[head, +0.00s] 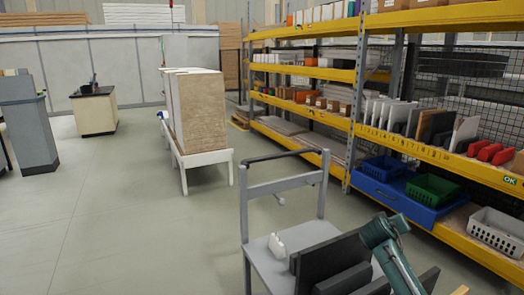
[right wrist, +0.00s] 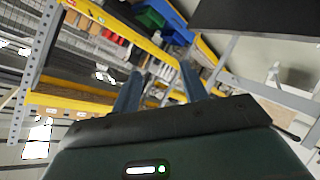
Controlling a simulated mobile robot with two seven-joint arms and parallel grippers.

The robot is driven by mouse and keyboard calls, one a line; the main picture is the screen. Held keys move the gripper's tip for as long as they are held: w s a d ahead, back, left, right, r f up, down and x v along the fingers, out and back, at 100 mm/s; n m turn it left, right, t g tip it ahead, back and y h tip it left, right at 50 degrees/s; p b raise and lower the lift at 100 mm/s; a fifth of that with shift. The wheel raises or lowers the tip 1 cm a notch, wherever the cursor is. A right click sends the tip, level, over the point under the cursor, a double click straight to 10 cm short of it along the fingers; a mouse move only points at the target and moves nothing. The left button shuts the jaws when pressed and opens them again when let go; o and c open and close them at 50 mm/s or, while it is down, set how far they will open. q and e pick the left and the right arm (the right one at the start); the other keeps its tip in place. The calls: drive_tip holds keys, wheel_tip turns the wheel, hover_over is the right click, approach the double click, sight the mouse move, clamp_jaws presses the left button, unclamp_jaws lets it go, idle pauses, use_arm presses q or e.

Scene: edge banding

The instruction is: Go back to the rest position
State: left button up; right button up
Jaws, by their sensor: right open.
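My right gripper (right wrist: 158,85) shows in the right wrist view with its two dark fingers apart and nothing between them. The yellow shelving is seen beyond the fingers. In the head view only teal links of my right arm show at the bottom right, in front of the grey cart (head: 268,262) and the shelving; the fingertips cannot be made out there. The cart carries dark panels (head: 325,262) and a small white object (head: 276,246). The arm overlaps the panels in the picture; I cannot tell the gap. My left gripper is not in view.
Yellow shelving (head: 420,153) runs along the right, with a blue bin (head: 383,168), a green bin (head: 432,189) and a grey basket (head: 497,230). A white stand (head: 208,157) bears upright boards (head: 200,108). Open floor (head: 120,220) lies to the left.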

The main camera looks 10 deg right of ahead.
drive_tip(key=w+a+r+n+t+y, duration=0.4)
drive_tip(key=w+a+r+t+y, duration=0.4)
drive_tip(key=a, duration=0.3)
drive_tip(key=s+a+f+n+g+y, duration=0.1)
drive_tip(key=s+a+f, duration=0.5)
drive_tip(key=s+f, duration=0.3)
drive_tip(key=s+a+f+g+y, duration=0.1)
drive_tip(key=s+a+f+y, duration=0.1)
drive_tip(key=s+a+f, duration=0.7)
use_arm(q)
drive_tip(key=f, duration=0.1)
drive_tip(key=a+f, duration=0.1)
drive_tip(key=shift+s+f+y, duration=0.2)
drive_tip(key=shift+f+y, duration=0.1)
use_arm(e)
drive_tip(key=s+a+f+g, duration=0.1)
drive_tip(key=s+a+f, duration=0.1)
drive_tip(key=s, duration=0.5)
drive_tip(key=s+a+f+g+y, duration=0.1)
drive_tip(key=s+a+f, duration=0.1)
drive_tip(key=s+f, duration=0.2)
drive_tip(key=s+a+f+g+y, duration=0.1)
drive_tip(key=s+a+f, duration=0.1)
drive_tip(key=s, duration=0.9)
drive_tip(key=shift+f+m+g, duration=0.3)
drive_tip(key=shift+f+m, duration=0.1)
drive_tip(key=shift+f, duration=0.1)
drive_tip(key=shift+a, duration=0.1)
